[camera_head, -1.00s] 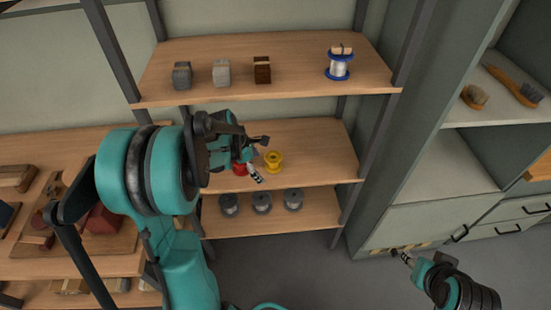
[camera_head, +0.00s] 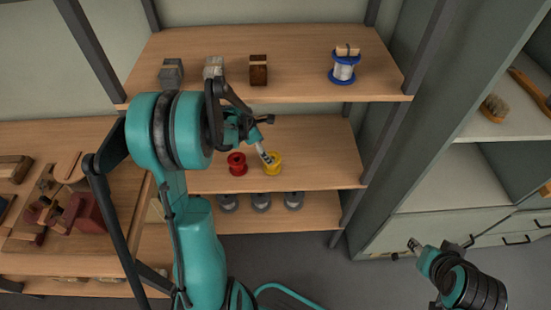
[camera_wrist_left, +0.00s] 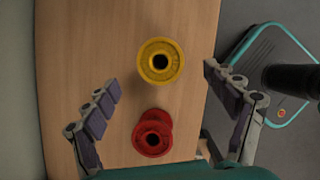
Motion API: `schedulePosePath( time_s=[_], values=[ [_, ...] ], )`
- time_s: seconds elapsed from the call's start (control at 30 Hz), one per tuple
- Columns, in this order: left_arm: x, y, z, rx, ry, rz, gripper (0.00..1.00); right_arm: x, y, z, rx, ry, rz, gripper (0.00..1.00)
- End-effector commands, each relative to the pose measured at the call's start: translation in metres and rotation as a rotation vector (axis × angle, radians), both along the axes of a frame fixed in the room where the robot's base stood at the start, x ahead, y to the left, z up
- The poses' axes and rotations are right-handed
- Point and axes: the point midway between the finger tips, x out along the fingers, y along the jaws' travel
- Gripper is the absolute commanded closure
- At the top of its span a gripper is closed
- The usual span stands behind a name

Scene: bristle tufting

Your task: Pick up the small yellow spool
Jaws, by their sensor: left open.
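The small yellow spool (camera_head: 273,164) stands upright on the middle shelf, just right of a red spool (camera_head: 238,164). In the left wrist view the yellow spool (camera_wrist_left: 160,61) lies ahead of the fingertips, roughly between their lines, and the red spool (camera_wrist_left: 152,133) is nearer, between the fingers. My left gripper (camera_head: 266,140) is open and empty above the shelf, and one finger overlaps the yellow spool in the head view. Its spread fingers also show in the left wrist view (camera_wrist_left: 162,78). My right gripper (camera_head: 414,246) is low at the right, away from the shelves; its jaw state is unclear.
The top shelf (camera_head: 205,45) above holds several blocks and a blue-ended spool (camera_head: 344,66) with pale wire. Grey spools (camera_head: 261,202) stand on the shelf below. A dark upright post (camera_head: 385,135) bounds the right side. The middle shelf is bare right of the yellow spool.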

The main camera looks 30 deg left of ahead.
Motion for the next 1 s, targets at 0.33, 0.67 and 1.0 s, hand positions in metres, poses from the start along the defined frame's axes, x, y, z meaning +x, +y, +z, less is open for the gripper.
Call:
schedulePosePath(
  time_s=[0.33,0.67,1.0],
  values=[
    [0.012,-0.009,-0.038,0.0,0.0,-0.002,0.14,0.0,0.0,-0.021,0.0,0.0,0.0,0.6],
    [0.023,-0.018,-0.068,0.001,-0.001,-0.001,0.14,0.0,0.0,-0.037,0.0,0.0,0.0,0.6],
    [0.022,-0.017,-0.067,0.001,-0.001,-0.001,0.7,0.0,0.0,-0.036,0.0,0.0,0.0,0.6]
  ],
)
